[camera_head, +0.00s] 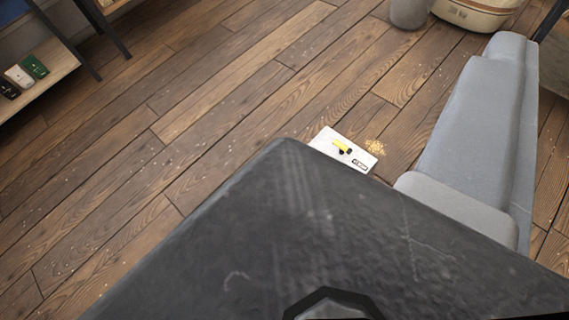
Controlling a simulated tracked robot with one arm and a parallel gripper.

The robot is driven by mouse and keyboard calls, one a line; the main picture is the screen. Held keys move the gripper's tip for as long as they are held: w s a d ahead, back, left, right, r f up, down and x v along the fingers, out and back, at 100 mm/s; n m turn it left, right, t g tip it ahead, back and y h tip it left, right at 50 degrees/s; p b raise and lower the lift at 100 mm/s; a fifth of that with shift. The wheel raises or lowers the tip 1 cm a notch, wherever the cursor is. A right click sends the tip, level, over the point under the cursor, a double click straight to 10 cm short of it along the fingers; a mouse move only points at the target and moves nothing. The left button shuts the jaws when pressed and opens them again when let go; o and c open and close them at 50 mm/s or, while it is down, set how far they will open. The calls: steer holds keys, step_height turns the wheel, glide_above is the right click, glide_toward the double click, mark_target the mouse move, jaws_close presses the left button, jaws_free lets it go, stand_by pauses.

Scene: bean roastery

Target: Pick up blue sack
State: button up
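No blue sack can be made out in this view. A long blue-grey, stepped shape (470,130) stands at the right, but I cannot tell what it is. My gripper's fingers do not show. A black angular rim (330,294) pokes in at the bottom edge, and I cannot tell what it belongs to.
A large dark, scuffed surface (270,230) fills the lower middle. Beyond it lie a white card (322,143) with a yellow item and some spilled grains (376,147). A shelf (50,70) with small packs stands left. A grey container (409,12) and beige round container (470,14) stand far right. Floor between is clear.

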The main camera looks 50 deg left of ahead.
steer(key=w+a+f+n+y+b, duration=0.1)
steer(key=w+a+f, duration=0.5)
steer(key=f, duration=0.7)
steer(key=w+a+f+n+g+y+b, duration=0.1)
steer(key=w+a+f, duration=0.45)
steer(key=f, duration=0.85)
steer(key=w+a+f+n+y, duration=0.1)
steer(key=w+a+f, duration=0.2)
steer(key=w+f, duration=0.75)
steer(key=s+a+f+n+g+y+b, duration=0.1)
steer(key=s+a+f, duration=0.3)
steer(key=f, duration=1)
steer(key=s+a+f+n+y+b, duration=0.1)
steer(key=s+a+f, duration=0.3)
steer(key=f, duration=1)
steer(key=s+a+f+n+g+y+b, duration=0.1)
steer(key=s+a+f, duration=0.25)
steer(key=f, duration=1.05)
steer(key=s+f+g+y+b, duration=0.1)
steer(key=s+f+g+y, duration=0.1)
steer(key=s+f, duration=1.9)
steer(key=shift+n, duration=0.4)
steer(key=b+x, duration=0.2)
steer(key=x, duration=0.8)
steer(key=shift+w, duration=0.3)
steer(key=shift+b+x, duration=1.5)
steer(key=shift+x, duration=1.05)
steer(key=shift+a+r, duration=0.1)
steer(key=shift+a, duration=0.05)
